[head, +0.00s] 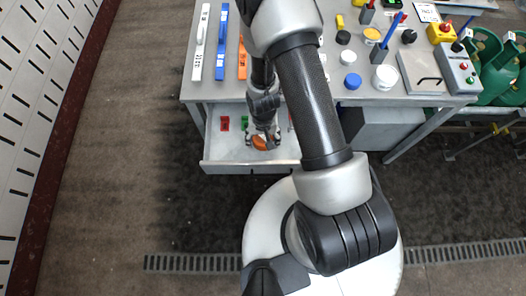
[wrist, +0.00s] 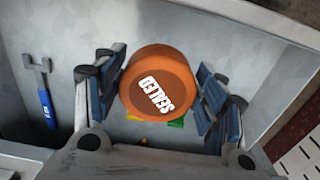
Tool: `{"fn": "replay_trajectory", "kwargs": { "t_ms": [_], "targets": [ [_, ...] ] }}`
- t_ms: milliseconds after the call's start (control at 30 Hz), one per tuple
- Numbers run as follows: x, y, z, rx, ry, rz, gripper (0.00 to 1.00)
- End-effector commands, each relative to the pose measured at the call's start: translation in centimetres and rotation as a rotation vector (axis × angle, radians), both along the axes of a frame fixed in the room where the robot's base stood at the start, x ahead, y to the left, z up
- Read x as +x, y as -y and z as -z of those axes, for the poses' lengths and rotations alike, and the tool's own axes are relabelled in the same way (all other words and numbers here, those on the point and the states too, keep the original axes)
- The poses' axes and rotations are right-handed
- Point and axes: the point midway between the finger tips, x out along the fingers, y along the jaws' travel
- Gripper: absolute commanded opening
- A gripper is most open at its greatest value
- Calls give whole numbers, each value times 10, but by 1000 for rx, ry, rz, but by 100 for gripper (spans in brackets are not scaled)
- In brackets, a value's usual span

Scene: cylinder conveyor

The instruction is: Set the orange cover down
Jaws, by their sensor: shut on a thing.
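The orange cover (wrist: 158,82) is round and carries a white "SEALED" label. In the wrist view it sits between the two blue-padded fingers of my gripper (wrist: 160,92), which is shut on it. In the head view the orange cover (head: 260,142) shows at the tip of my gripper (head: 264,136), over the open drawer (head: 222,163) of the workbench. I cannot tell whether the cover touches the drawer floor.
A blue-handled tool (wrist: 45,105) lies in the drawer to the left. A red piece (head: 224,123) lies there too. Green and yellow pieces (wrist: 176,122) show behind the cover. The bench top (head: 300,95) holds blue, white and orange bars, cups and a control box.

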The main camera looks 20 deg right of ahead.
Motion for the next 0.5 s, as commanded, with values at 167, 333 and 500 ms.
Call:
{"fn": "replay_trajectory", "kwargs": {
  "t_ms": [167,333,500],
  "targets": [
    [0,0,29,1,-2,0,42],
    [-1,0,45,1,-2,-1,42],
    [-1,0,70,1,-2,0,42]
  ]
}}
